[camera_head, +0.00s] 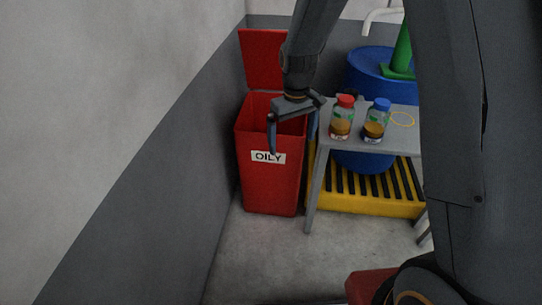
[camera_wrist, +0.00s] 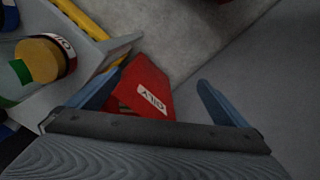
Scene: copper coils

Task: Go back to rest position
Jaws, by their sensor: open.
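My gripper (camera_head: 293,138) hangs in front of the open red bin in the head view, with one blue finger across the bin's front near the label. In the wrist view my gripper (camera_wrist: 157,98) shows its two blue fingers spread wide with nothing between them. The red bin (camera_head: 268,185) has a raised lid (camera_head: 262,58) and a white "OILY" label. The bin also shows in the wrist view (camera_wrist: 148,82), beyond the fingers. Part of its opening is hidden behind my gripper.
A wall (camera_head: 150,150) bounds the left. Floor in front is clear.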

